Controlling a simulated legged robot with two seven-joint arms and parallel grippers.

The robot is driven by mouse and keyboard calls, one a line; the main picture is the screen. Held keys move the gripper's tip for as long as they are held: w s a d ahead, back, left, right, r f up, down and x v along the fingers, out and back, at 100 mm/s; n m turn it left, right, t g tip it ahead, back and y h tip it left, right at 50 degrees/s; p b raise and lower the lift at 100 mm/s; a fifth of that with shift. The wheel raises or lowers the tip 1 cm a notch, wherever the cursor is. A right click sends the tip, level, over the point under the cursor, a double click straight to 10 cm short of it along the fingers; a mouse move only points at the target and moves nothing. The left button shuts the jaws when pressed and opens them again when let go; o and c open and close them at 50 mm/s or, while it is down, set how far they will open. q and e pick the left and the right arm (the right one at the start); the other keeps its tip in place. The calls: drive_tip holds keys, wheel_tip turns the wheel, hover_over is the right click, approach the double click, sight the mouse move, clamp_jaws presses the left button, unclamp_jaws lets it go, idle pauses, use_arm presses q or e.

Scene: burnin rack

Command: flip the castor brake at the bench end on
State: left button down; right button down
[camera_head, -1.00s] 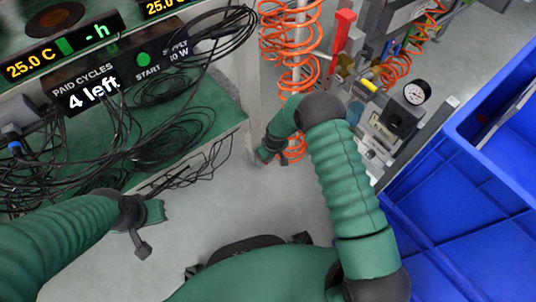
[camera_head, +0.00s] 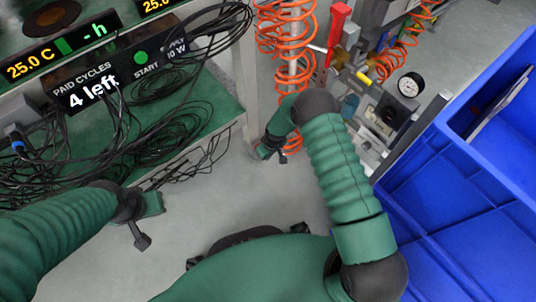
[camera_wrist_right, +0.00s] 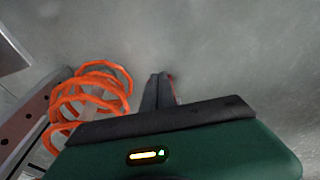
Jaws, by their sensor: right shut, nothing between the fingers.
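My right gripper (camera_head: 272,156) is low over the floor, just right of the white bench leg (camera_head: 245,85) in the head view. In the right wrist view its dark fingers (camera_wrist_right: 160,88) are shut with nothing between them. A thin red edge (camera_wrist_right: 173,88) shows beside the fingertips; I cannot tell what it belongs to. I cannot make out the castor or its brake; the right gripper and arm may hide them. My left gripper (camera_head: 141,225) hangs in front of the bench, away from the leg; its jaws are not clear.
Orange coiled hoses (camera_head: 288,45) hang close by the right gripper, also left of it in the wrist view (camera_wrist_right: 92,95). Black cables (camera_head: 165,135) trail over the green bench shelf (camera_head: 215,118). A gauge panel (camera_head: 390,115) and blue crates (camera_head: 440,190) stand right. Grey floor lies between.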

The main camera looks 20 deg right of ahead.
drive_tip(key=s+d+r+p, duration=0.2)
drive_tip(key=s+r+p, duration=0.4)
drive_tip(key=r+p, duration=0.3)
wheel_tip(320, 180, up, 2)
drive_tip(key=shift+s+d+r+p, duration=0.25)
drive_tip(key=shift+s+p, duration=0.05)
drive_tip(key=shift+s, duration=0.05)
